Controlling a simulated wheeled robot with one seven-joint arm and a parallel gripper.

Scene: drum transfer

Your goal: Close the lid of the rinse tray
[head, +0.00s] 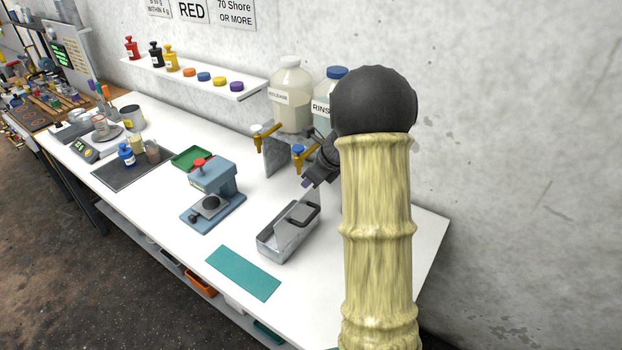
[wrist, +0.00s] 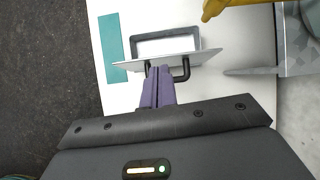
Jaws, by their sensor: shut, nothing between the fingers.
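The rinse tray (head: 272,248) is a grey metal box on the white bench. Its lid (head: 292,224) stands open, tilted up, with a black handle (head: 314,213) on its face. In the wrist view, the tray (wrist: 197,38) shows its open inside beyond the lid (wrist: 202,56), which is seen nearly edge-on, and the handle (wrist: 185,72) faces my side. My gripper (head: 306,184) is shut and empty near the lid's upper edge. In the wrist view my gripper's fingertips (wrist: 158,70) overlap the handle's left part; I cannot tell whether they touch.
A teal mat (head: 243,273) lies in front of the tray. A blue-grey press-like device (head: 212,190) stands to its left. Yellow taps (head: 307,164) of the release and rinse jugs (head: 290,95) reach out behind my gripper. The bench right of the tray is clear.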

